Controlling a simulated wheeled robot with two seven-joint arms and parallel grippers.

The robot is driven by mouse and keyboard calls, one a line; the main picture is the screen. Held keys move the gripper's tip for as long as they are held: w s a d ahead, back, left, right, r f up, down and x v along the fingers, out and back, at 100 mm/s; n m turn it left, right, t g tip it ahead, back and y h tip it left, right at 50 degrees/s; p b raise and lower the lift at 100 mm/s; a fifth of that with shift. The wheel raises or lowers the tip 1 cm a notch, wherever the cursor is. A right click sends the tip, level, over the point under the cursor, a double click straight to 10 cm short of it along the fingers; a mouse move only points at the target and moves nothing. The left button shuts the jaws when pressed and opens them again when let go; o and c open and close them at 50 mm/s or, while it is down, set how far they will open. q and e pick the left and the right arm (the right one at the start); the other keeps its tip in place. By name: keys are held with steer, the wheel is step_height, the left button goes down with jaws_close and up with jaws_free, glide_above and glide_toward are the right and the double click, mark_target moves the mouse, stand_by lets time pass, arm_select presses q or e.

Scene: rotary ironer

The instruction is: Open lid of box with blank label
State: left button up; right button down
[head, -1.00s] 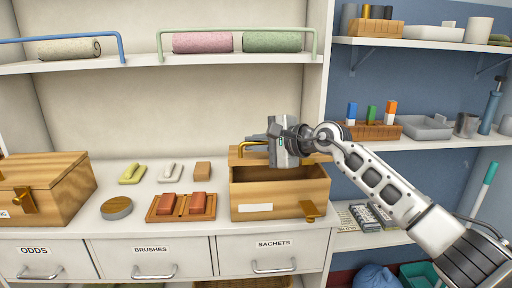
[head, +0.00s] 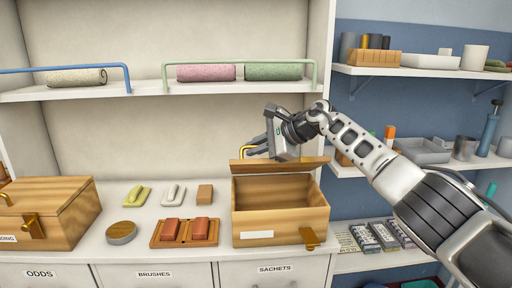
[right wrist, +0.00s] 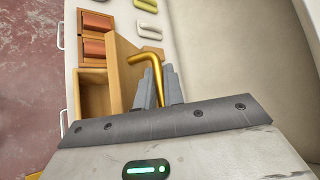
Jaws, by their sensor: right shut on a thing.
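The wooden box with the blank white label (head: 257,235) stands on the counter, right of the brush tray. Its lid (head: 300,166) is raised at the back, and the inside of the box shows below it. A brass clasp (head: 309,238) is on the box front. My right gripper (head: 258,150) is above the back of the box, shut on the lid's brass handle (head: 246,151). In the right wrist view the bent handle (right wrist: 157,68) lies between the two grey fingers. My left gripper is not in view.
Another wooden box (head: 50,205), closed, with a partly visible label, stands at the left. A tray (head: 166,242) with two red-brown blocks, a round tin (head: 121,233) and several small bars lie between the boxes. A shelf (head: 160,88) with rolled towels is above.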

steer(key=shift+w, duration=0.1)
stand_by(0.3)
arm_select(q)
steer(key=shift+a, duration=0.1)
arm_select(e)
steer(key=c, duration=1.8)
jaws_free()
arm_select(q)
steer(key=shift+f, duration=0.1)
arm_select(e)
steer(key=shift+d+r, duration=0.1)
steer(key=shift+d, duration=0.05)
